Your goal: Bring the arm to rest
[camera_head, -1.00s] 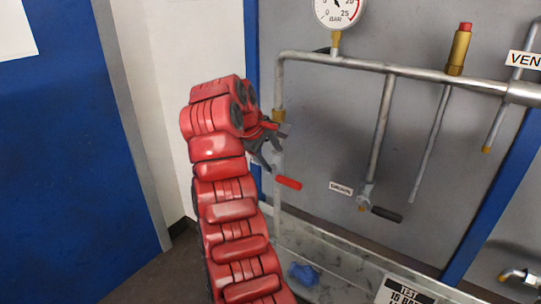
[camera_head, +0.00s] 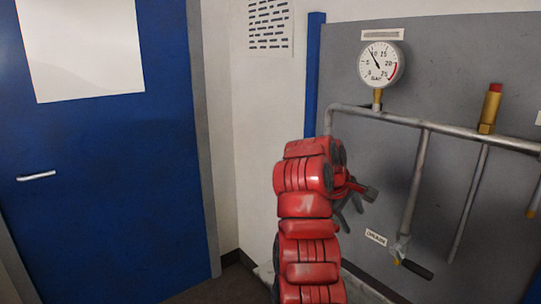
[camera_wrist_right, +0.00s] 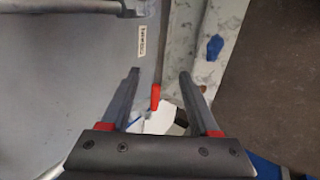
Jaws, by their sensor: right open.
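My right arm comes up from the bottom in the head view, in red segments. Its dark right gripper (camera_head: 358,200) is in front of the grey panel, just right of the left vertical pipe (camera_head: 328,122). In the right wrist view the gripper (camera_wrist_right: 160,82) has its two fingers well apart, with nothing held between them. A red valve handle (camera_wrist_right: 155,97) shows between the fingers, farther off; contact with it is not visible. In the head view my arm hides that handle. My left gripper is not in view.
The grey panel (camera_head: 450,70) carries a pressure gauge (camera_head: 379,65), a brass fitting (camera_head: 490,108) and a drain valve with a black handle (camera_head: 417,268). A blue object (camera_wrist_right: 214,47) lies on a marbled ledge. A blue door (camera_head: 110,190) stands left, with clear floor before it.

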